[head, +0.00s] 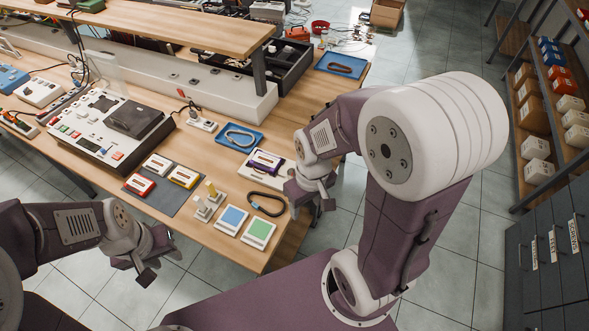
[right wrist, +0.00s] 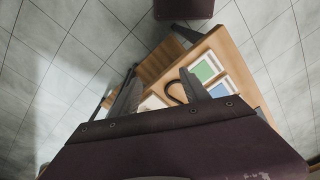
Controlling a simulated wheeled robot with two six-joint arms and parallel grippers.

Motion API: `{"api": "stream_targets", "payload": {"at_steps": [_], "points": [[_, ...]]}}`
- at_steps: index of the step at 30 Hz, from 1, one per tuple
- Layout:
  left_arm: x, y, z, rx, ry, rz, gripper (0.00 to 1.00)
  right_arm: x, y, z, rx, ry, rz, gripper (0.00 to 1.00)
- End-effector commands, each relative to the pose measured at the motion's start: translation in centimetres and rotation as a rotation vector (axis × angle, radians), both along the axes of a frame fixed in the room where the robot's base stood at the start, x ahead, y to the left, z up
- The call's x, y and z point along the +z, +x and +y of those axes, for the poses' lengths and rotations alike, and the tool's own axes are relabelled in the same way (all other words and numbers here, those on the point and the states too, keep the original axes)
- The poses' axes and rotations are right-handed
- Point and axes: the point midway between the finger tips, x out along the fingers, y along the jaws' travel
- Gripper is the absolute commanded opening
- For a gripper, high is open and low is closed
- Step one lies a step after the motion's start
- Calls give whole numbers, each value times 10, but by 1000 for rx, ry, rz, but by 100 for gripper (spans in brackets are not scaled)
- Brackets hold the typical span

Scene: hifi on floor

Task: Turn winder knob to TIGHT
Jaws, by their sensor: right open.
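I cannot read any winder label or the word TIGHT. A small pale device with an upright yellow piece (head: 211,188) stands near the table's front edge; I cannot tell if it is the winder. A purple and white device (head: 265,161) lies on a pale board behind it. My right gripper (head: 314,204) is open and empty beside the table's right edge, right of these devices. In the right wrist view its two fingers (right wrist: 160,84) are spread above the table corner. My left gripper (head: 148,264) appears open and empty, off the table's front edge.
A cassette deck (head: 95,135) and a grey mat (head: 187,196) with several cassettes lie on the wooden table. A black belt loop (head: 267,204), blue and green cards (head: 258,233) and a blue tray (head: 237,147) are nearby. Shelves (head: 550,100) stand far right.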

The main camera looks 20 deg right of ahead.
Motion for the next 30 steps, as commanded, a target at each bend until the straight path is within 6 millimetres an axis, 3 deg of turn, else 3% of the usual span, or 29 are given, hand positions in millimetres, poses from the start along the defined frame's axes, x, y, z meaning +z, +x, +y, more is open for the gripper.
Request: {"api": "stream_targets", "payload": {"at_steps": [8, 14, 17, 21, 25, 30], "points": [[-9, 0, 0, 0, 0, 0, 36, 24, 49, -2, 346, -20, 9, 54], [-28, 0, 0, 0, 0, 0, 36, 32, 106, -12, 581, -36, 12, 54], [-44, 0, 1, 0, 0, 0, 36, 25, 142, -22, 677, -45, 13, 54], [-70, 0, 1, 0, 0, 0, 36, -7, 186, -41, 713, -51, 19, 54], [-78, 0, 1, 0, 0, 0, 36, -32, 194, -52, 691, -40, 41, 54], [-76, 0, 1, 0, 0, 0, 36, -34, 193, -52, 687, -38, 45, 54]]}}
